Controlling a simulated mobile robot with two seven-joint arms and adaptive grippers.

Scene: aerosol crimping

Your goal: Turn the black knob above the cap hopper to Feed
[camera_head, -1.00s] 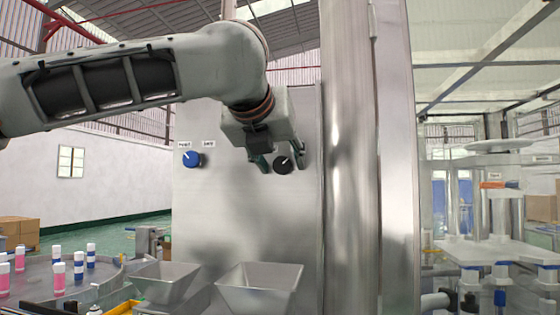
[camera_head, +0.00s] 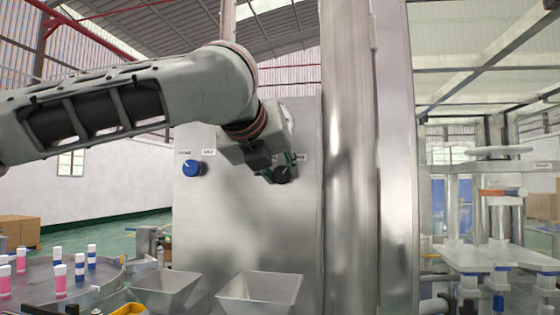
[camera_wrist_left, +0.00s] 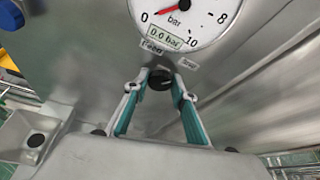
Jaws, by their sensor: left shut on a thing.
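The black knob (camera_head: 283,175) sits on the steel panel (camera_head: 230,240), above the right of two metal hoppers. My left gripper (camera_head: 276,172) is at the knob, its fingers closed around it and partly hiding it. In the left wrist view the black knob (camera_wrist_left: 160,78) shows between the two teal-lined fingertips (camera_wrist_left: 161,84). The right cap hopper (camera_head: 260,292) is empty as far as I can see. My right gripper is not in view.
A blue knob (camera_head: 192,168) is left of the black one on the panel. A pressure gauge (camera_wrist_left: 185,18) sits just above the black knob. The left hopper (camera_head: 165,286) and a turntable with pink and blue cans (camera_head: 60,278) are below left. A steel column (camera_head: 350,170) stands close right.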

